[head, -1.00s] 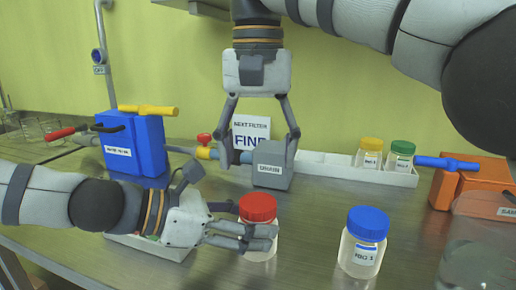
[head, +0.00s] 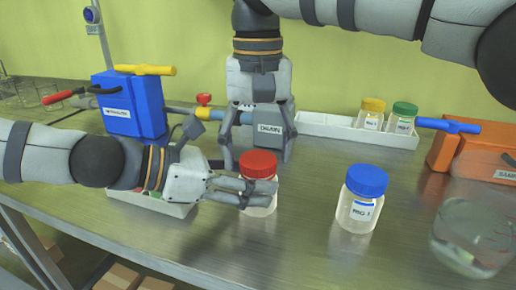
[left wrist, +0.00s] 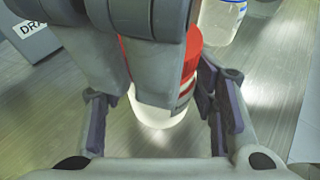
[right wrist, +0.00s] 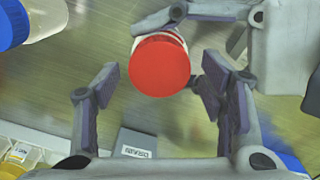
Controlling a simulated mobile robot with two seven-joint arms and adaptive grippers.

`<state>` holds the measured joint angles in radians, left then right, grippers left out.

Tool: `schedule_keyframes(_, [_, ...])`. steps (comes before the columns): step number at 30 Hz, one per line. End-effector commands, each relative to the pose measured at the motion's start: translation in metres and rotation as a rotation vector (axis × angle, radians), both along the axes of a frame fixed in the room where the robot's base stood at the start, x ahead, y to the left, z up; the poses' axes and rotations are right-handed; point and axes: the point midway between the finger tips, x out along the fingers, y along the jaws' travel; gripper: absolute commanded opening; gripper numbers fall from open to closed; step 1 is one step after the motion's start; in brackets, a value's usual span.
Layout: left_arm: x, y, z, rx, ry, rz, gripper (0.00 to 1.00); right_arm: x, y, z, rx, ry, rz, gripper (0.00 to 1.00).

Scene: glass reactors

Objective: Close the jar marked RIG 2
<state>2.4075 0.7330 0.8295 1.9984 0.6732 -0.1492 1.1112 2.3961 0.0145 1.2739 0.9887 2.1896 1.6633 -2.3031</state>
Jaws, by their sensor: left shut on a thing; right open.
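A clear jar with a red lid (head: 258,165) stands upright on the bench. Its label is covered by my left fingers, so I cannot read it. My left gripper (head: 262,193) is shut on the jar's body from the left, below the lid. The red lid sits on the jar; I cannot tell how tightly. My right gripper (head: 258,155) is open, pointing down just above and behind the lid. In the right wrist view, the red lid (right wrist: 160,64) lies near and between its fingertips, apart from them. The left wrist view shows the jar (left wrist: 160,112) between my left fingers.
A blue-lidded jar (head: 361,200) marked RIG 1 stands to the right. A grey DRAIN block (head: 271,128) is behind. A white tray (head: 330,128) holds yellow- and green-lidded jars. A glass beaker (head: 472,235) stands at right front. A blue valve body (head: 130,105) is at left.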

Motion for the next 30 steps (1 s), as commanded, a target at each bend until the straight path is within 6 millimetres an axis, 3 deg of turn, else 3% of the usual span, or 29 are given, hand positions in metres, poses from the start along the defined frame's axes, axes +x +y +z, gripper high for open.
schedule_keyframes(11, [0.0000,0.0002,-0.0007,0.001,0.001,0.000,0.00,-0.0001,-0.0003,-0.0072,0.000,0.001,-0.002,0.65])
schedule_keyframes(18, [0.0000,0.0002,-0.0007,0.001,0.001,0.000,0.00,-0.0001,-0.0002,-0.0071,0.000,0.001,-0.001,0.14])
schedule_keyframes(22, [0.0000,0.0002,-0.0007,0.001,0.001,0.000,0.00,-0.0001,-0.0001,-0.0071,0.001,0.001,-0.016,0.14])
schedule_keyframes(26, [0.0000,0.0002,-0.0007,0.001,0.001,0.000,0.00,-0.0001,0.0000,-0.0074,0.001,0.002,-0.250,0.14])
schedule_keyframes(30, [0.0000,0.0002,-0.0006,0.001,0.001,0.000,0.00,0.0001,-0.0001,-0.0078,0.002,0.001,-0.676,0.14])
